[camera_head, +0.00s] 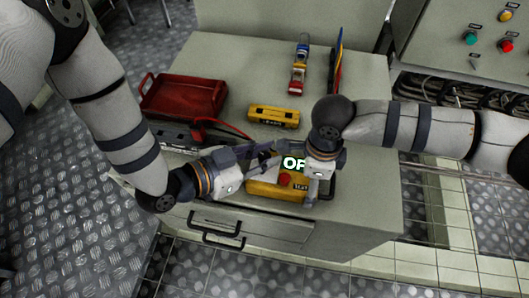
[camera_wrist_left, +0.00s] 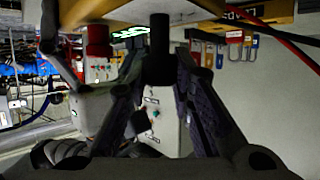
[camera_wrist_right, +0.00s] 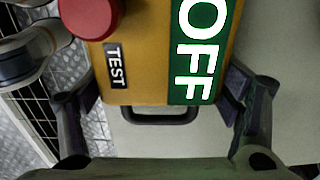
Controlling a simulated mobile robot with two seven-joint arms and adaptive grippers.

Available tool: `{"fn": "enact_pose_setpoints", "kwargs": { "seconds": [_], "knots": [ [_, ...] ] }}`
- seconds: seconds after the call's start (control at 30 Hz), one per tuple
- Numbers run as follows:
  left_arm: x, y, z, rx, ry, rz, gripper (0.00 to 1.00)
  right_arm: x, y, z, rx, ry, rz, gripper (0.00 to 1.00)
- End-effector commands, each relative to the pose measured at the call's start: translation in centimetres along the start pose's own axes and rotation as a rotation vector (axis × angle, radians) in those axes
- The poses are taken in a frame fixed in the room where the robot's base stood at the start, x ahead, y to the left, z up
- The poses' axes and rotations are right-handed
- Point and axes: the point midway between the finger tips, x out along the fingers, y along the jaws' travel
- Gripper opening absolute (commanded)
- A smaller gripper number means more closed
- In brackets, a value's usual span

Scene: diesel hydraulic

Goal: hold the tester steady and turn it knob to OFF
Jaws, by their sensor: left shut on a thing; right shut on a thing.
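The tester (camera_head: 262,190) is a yellow box at the front of the grey cabinet top. The right wrist view shows its yellow face (camera_wrist_right: 145,60), a red button (camera_wrist_right: 90,15), a "TEST" label and a green panel reading OFF (camera_wrist_right: 200,50). My right gripper (camera_wrist_right: 165,92) is shut on the tester, one finger at each side. My left gripper (camera_wrist_left: 158,75) is shut on a dark round post, seemingly the knob (camera_wrist_left: 158,35), below the yellow body in the left wrist view. In the head view, my left gripper (camera_head: 264,160) meets the tester's far left side; the contact is partly hidden.
A red tray (camera_head: 185,98), another yellow device (camera_head: 273,116) and small coloured items (camera_head: 299,66) lie farther back on the cabinet (camera_head: 365,110). A red cable (camera_head: 225,125) runs near my left gripper. A button panel (camera_head: 485,40) stands at the back right.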

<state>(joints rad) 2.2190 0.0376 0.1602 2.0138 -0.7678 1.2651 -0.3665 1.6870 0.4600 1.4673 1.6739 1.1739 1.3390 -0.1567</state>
Motion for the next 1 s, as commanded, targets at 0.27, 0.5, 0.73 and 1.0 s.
{"fn": "enact_pose_setpoints", "kwargs": {
  "seconds": [0.27,0.5,0.73,1.0],
  "knots": [
    [0.0,0.1,-0.1,0.0,0.004,0.003,0.42,0.0,0.1,0.1,-0.001,-0.002,0.002,0.3],
    [0.0,0.0,0.0,0.0,0.001,0.002,0.42,0.0,0.1,0.1,-0.001,-0.002,0.002,0.3],
    [-2.7,-0.1,0.0,-0.001,-0.001,0.0,0.42,0.0,0.1,0.1,0.0,-0.002,0.002,0.3],
    [-9.8,-0.1,0.0,-0.002,0.0,-0.001,0.42,0.0,0.1,0.1,0.0,-0.002,0.002,0.3]
  ]
}}
